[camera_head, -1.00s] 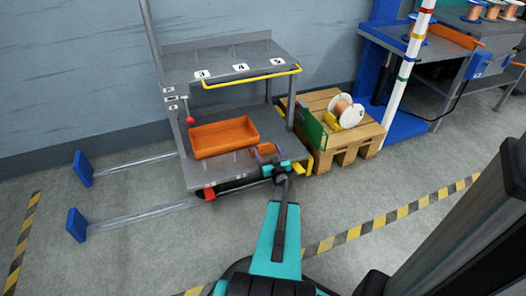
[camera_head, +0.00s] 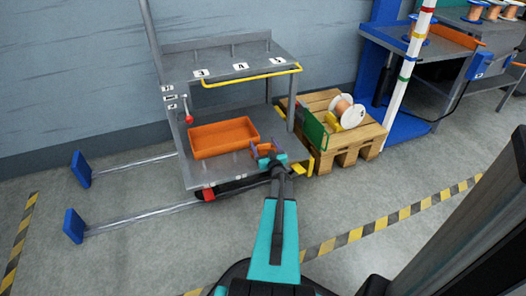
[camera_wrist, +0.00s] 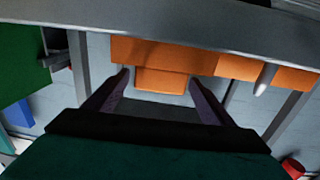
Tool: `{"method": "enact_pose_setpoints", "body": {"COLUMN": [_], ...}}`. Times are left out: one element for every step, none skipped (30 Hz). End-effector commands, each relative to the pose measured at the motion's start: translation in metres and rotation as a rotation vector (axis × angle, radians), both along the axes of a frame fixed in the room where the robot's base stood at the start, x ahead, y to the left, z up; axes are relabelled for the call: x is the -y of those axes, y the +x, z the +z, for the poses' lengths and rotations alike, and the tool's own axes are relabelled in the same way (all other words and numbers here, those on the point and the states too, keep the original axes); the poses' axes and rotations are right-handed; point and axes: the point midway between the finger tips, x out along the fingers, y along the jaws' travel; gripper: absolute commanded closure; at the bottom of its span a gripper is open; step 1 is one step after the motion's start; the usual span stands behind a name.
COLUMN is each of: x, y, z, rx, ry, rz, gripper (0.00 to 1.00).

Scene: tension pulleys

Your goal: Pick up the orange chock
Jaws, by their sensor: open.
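The orange chock (camera_head: 265,148) is a small block on the lower deck of the grey cart, right of the orange tray. In the wrist view the chock (camera_wrist: 162,80) shows as a stepped orange shape ahead of and between my fingers. My gripper (camera_head: 267,154) is open at the chock, with one dark purple finger on each side; it also shows in the wrist view (camera_wrist: 160,84). Gaps show beside the lower orange step. Whether the fingers touch the chock I cannot tell. My gripper partly hides it in the head view.
The orange tray (camera_head: 222,138) lies left on the lower deck (camera_head: 205,174). The upper shelf with its yellow rail (camera_head: 252,77) overhangs behind. A green panel (camera_head: 314,129) and a wooden pallet (camera_head: 357,140) with a spool (camera_head: 346,111) stand close on the right.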

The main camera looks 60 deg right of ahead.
Motion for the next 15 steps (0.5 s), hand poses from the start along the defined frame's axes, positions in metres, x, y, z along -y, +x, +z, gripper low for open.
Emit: {"method": "enact_pose_setpoints", "body": {"x": [0.0,0.0,-0.0001,-0.0001,0.0,0.0,0.0,-0.0001,-0.0001,-0.0001,-0.0001,-0.0001,-0.0001,-0.0001,-0.0002], "y": [-0.0001,-0.0001,-0.0001,-0.0001,-0.0001,-0.0001,-0.0001,-0.0001,-0.0001,-0.0001,0.0001,0.0001,0.0001,0.0001,0.0001], "z": [-0.0001,-0.0001,-0.0002,-0.0002,-0.0002,-0.0002,-0.0002,-0.0002,-0.0002,-0.0002,0.0005,0.0005,0.0005,0.0005,0.0004], "rx": [0.0,0.0,0.0,0.0,0.0,0.0,0.0,0.0,0.0,0.0,0.001,0.001,0.001,0.001,0.001], "ry": [0.0,0.0,0.0,0.0,0.0,0.0,0.0,0.0,0.0,0.0,-0.001,-0.001,-0.001,-0.001,-0.001], "rz": [0.0,0.0,0.0,0.0,0.0,0.0,0.0,0.0,0.0,0.0,0.0,0.001,0.001,0.001,0.001], "gripper": [0.23,0.27,0.34,0.39,0.44,0.5,0.55,0.61,0.67,0.72,0.74,0.74,0.74,0.74,0.74]}}
